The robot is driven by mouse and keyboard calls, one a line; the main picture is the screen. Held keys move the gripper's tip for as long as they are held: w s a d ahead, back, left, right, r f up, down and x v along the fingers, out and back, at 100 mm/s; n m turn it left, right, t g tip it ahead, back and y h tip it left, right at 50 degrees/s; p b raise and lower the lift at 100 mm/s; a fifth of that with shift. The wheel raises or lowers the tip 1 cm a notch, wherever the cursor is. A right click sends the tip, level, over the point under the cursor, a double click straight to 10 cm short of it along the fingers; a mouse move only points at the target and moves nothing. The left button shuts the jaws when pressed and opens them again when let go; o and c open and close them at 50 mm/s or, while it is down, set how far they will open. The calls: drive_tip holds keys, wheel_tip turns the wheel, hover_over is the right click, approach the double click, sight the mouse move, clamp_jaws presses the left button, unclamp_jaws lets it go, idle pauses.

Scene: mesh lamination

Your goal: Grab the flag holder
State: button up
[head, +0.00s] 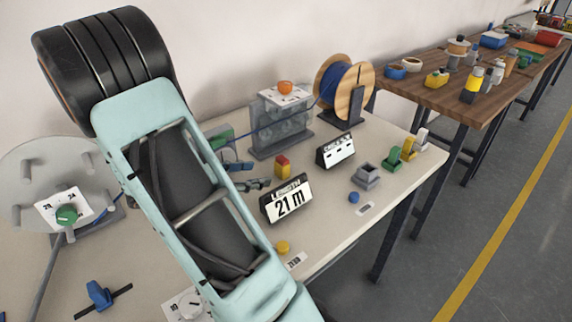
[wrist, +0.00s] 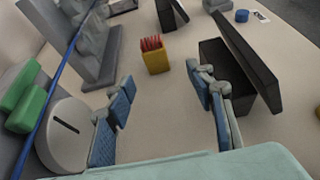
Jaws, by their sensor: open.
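The flag holder looks like a small yellow box with red pieces standing in its top. It is upright on the pale table in the head view (head: 282,167) and in the wrist view (wrist: 155,61). My gripper (head: 248,174) is to its left in the head view. In the wrist view my gripper (wrist: 161,82) is open and empty, with its blue-padded fingers spread apart. The flag holder shows beyond the fingertips, roughly between them, and is not touched. My arm hides part of the table in the head view.
A black "21 m" display (head: 287,198) stands close to the right finger. A grey clear-sided stand (head: 281,132) is behind the flag holder, with a blue cable running to a wooden spool (head: 361,82). A second display (head: 335,150) stands to the right.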

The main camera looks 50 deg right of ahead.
sight(278, 168)
drive_tip(key=x, duration=0.5)
drive_tip(key=shift+w+r+b+x, duration=0.15)
drive_tip(key=shift+b+x, duration=0.05)
drive_tip(key=shift+x, duration=1.3)
drive_tip(key=shift+w+r+b+x, duration=0.1)
drive_tip(key=shift+w+b+x, duration=0.1)
drive_tip(key=shift+x, duration=1.3)
drive_tip(key=shift+d, duration=0.1)
drive_tip(key=shift+c, duration=0.3)
